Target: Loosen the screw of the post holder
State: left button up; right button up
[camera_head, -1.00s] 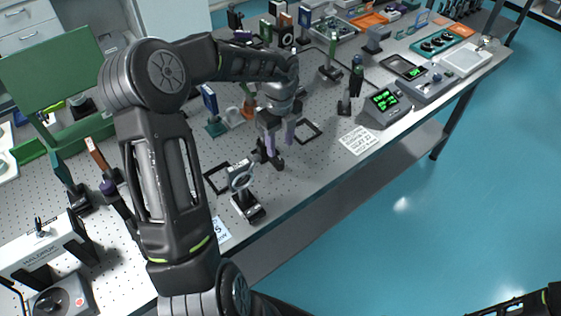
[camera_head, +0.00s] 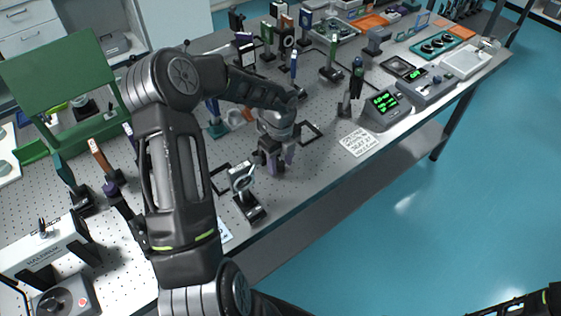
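My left gripper (camera_head: 277,160) points down at the front middle of the perforated table. Its two light purple fingers are apart. A small dark post holder (camera_head: 271,168) stands low at the fingers, partly hidden by them; I cannot tell whether they touch it. Its screw is too small to make out. Just left and in front, another dark post holder (camera_head: 250,207) carries a pale ring mount (camera_head: 241,177) upright near the table's front edge. My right gripper is not in view; only part of what looks like my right arm shows at the bottom right corner.
A white printed card (camera_head: 359,142) and a box with a green display (camera_head: 384,108) are further right. Several posts stand behind. A green panel (camera_head: 55,65) is at left.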

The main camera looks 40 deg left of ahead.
pick_arm(q)
grip_shut()
dwell(0.4)
jog(key=shift+m, duration=0.8)
jog(key=shift+o, duration=0.4)
grip_release()
jog(key=shift+r, duration=0.1)
